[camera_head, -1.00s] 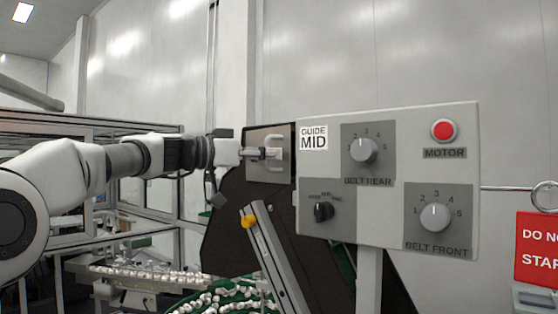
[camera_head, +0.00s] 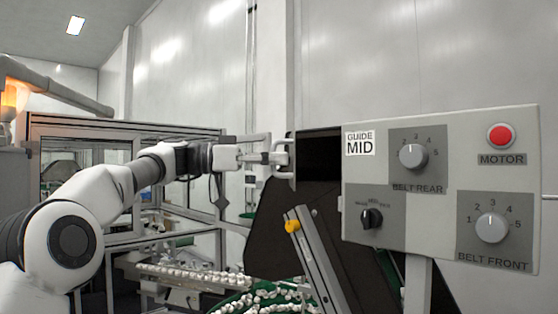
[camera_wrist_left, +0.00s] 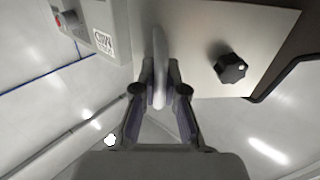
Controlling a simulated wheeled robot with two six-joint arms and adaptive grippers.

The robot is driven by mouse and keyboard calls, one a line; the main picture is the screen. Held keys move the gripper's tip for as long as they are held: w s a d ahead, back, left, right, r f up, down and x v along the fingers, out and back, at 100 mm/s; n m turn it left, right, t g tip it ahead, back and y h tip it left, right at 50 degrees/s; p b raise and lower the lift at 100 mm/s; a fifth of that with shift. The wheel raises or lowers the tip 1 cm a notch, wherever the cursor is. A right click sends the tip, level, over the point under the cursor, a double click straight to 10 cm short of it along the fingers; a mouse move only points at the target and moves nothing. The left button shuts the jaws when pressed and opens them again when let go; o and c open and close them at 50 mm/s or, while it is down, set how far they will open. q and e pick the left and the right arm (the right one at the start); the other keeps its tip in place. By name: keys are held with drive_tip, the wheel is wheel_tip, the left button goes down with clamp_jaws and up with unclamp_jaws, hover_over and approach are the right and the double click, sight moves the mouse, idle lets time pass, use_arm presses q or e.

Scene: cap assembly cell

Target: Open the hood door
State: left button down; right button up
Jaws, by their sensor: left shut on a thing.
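The hood door (camera_wrist_left: 205,35) shows in the left wrist view as a light grey plate with a black knob (camera_wrist_left: 230,68) on it. Its pale handle (camera_wrist_left: 159,60) runs between the fingers of my left gripper (camera_wrist_left: 160,92), which is shut on it. In the head view my left gripper (camera_head: 271,157) is at the handle (camera_head: 286,157), left of a dark opening (camera_head: 320,157). The door stands swung away from this opening, seen nearly edge-on and partly hidden by the gripper. My right gripper is not in view.
A control panel (camera_head: 437,150) with dials and a red motor button (camera_head: 501,136) stands right of the opening. A slanted metal rail (camera_head: 318,262) with a yellow knob is below. A framed glass enclosure (camera_head: 120,130) is behind my left arm.

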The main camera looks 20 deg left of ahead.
use_arm(q)
drive_tip(key=shift+r, duration=0.2)
drive_tip(key=c, duration=1.2)
unclamp_jaws()
drive_tip(key=shift+f, duration=0.1)
drive_tip(key=v, duration=1.2)
drive_tip(key=shift+d, duration=0.15)
